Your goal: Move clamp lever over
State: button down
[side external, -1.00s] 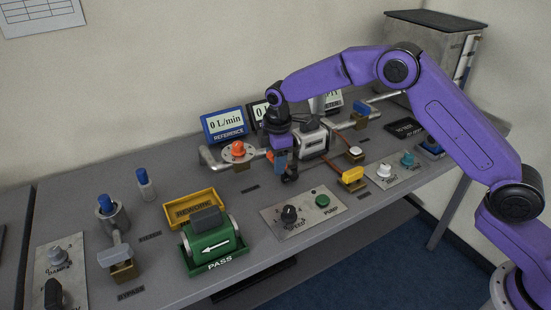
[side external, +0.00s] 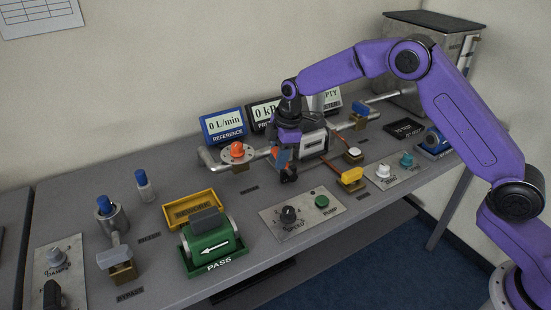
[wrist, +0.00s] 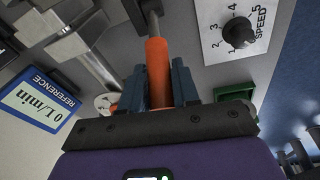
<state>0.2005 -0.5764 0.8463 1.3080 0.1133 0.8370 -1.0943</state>
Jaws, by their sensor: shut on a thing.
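The clamp lever has an orange handle (wrist: 157,68) on a grey metal rod, and the rod runs up to a dark block at the top of the wrist view. My gripper (wrist: 158,82) is shut on this handle, with one blue-grey finger on each side. In the side external view my gripper (side external: 282,157) is low over the bench, at the left end of the white meter body (side external: 312,141). A little of the handle's orange shows there beside the fingers. Most of the clamp is hidden by the gripper.
An orange-knobbed flange valve (side external: 237,150) is close on the left. The speed panel (side external: 300,216) is in front, with a yellow valve handle (side external: 351,175) to the right. The reference display (side external: 225,125) stands behind. A green pass tray (side external: 220,263) holds a meter at front left.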

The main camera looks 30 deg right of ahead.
jog(key=shift+d+r+y, duration=0.2)
jog(key=shift+d+y, duration=0.4)
jog(key=shift+d, duration=0.05)
jog(key=shift+d+r+y, duration=0.2)
jog(key=shift+d+y, duration=0.4)
jog(key=d+y, duration=0.3)
jog(key=shift+r, duration=0.1)
jog(key=shift+d+f+m+t+y, duration=0.15)
jog(key=shift+d+f+y, duration=0.2)
jog(key=shift+d+y, duration=0.65)
jog(key=shift+d+f+m+t+y, duration=0.1)
jog(key=shift+d+f+y, duration=0.2)
jog(key=shift+d+y, duration=0.7)
jog(key=shift+d+f+m+t+y, duration=0.15)
jog(key=shift+d+f+y, duration=0.3)
jog(key=shift+y, duration=0.95)
jog(key=shift+d, duration=0.15)
jog(key=c, duration=0.9)
grip_release()
jog(key=shift+r, duration=0.1)
jog(key=v, duration=1.7)
jog(key=shift+d, duration=0.2)
